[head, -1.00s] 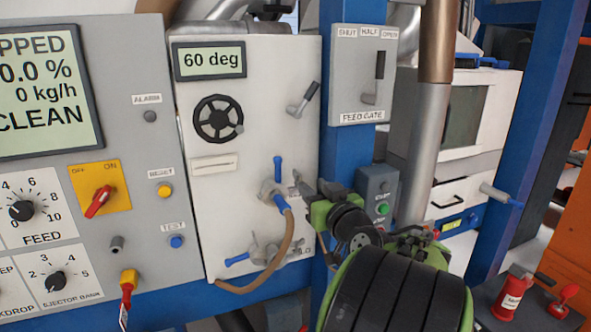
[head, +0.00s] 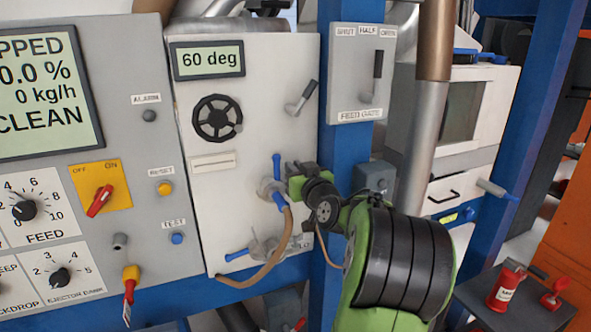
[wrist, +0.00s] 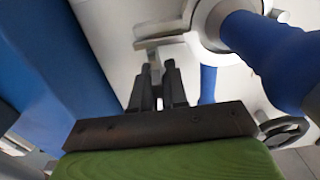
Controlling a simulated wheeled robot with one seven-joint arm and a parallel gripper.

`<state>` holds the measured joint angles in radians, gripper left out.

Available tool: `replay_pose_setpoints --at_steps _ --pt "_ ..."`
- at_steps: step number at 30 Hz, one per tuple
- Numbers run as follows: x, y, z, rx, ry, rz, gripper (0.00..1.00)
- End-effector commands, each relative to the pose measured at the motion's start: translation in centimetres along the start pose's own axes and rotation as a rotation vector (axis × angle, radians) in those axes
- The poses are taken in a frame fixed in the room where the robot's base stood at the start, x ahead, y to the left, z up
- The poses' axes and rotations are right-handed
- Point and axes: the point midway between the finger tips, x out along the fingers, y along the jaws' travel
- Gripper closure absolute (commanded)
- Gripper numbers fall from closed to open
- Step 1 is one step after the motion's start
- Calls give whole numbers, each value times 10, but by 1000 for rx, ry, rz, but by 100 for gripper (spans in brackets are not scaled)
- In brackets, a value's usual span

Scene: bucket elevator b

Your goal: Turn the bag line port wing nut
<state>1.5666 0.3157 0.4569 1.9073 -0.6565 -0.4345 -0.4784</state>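The bag line port is on the white panel, with a blue-handled valve (head: 278,180) and a brown hose (head: 285,235) running down from it. In the wrist view a pale grey metal piece, apparently the wing nut (wrist: 160,32), sits beside the round port body. The blue handle (wrist: 265,50) is large at upper right. My gripper (head: 287,180) is right at the port's right side, hiding the nut in the head view. In the wrist view its two dark fingers (wrist: 157,68) are close together with a narrow gap, tips at the nut's lower edge. Whether they grip it is unclear.
A handwheel (head: 217,118) is above left on the panel, and a lower blue-handled valve (head: 237,255) is below. A blue post (head: 342,160) stands just right of the panel. A feed gate lever (head: 377,75) is above, and a red container (head: 506,287) is at lower right.

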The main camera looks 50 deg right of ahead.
Motion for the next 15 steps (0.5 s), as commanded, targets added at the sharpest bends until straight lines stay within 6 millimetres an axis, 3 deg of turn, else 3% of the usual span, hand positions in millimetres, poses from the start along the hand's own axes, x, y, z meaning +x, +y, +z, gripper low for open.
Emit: replay_pose_setpoints --at_steps 15 --pt "0 2 2 -1 2 -105 100"
